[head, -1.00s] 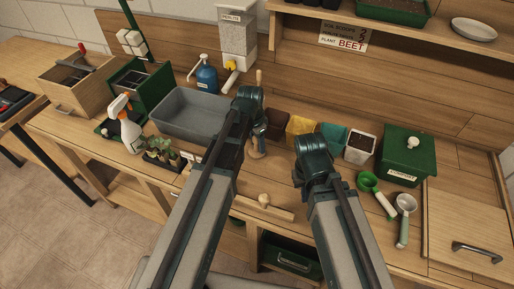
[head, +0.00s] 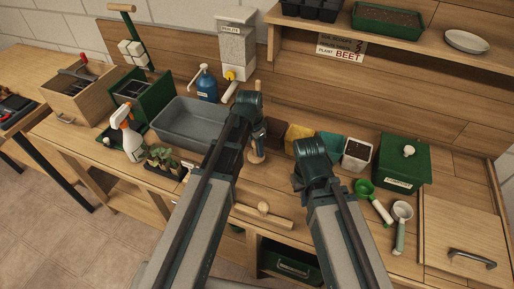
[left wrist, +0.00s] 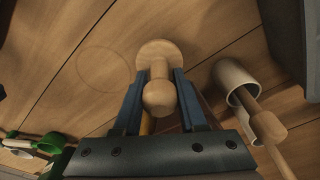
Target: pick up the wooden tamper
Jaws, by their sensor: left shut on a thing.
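The wooden tamper (left wrist: 158,95) is pale, with a round knob towards the camera and a wide disc foot. In the left wrist view it sits between the two fingers of my left gripper (left wrist: 159,92), which is shut on its stem. In the head view its foot (head: 257,156) shows below the left gripper (head: 258,135), whose wrist hides most of the stem. I cannot tell whether the foot touches the bench. My right gripper (head: 298,180) is over the bench to the right, mostly hidden by its own arm, with no object visible in it.
A grey tub (head: 188,122) and a spray bottle (head: 131,140) are on the left. Coloured seed packets (head: 297,135), a white pot (head: 357,154) and a green lidded box (head: 404,163) line the back right. Two scoops lie right. A faint ring (left wrist: 103,70) marks the bench beside the tamper.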

